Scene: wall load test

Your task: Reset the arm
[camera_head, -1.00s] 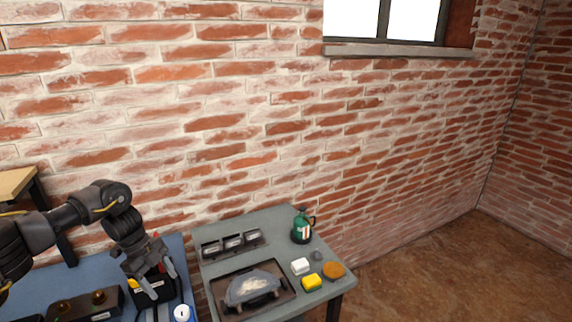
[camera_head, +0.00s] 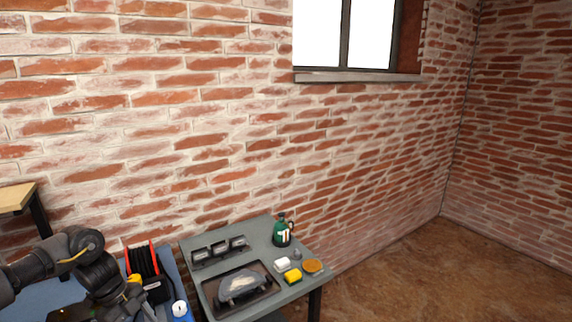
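My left arm comes in from the lower left. My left gripper (camera_head: 143,311) points down at the bottom edge, over the blue table (camera_head: 30,300). Its fingertips are cut off or too dark to make out, so I cannot tell whether it is open or holds anything. A red-rimmed black spool (camera_head: 143,262) stands just behind it, with a black box with a white label (camera_head: 158,290) beside it. My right gripper is not in view.
A grey table (camera_head: 262,232) stands to the right, with a green bottle (camera_head: 282,235), a dark tray with a grey piece (camera_head: 240,287), a yellow block (camera_head: 293,276), a white block (camera_head: 282,264) and an orange disc (camera_head: 313,266). A brick wall is behind. Floor at right is clear.

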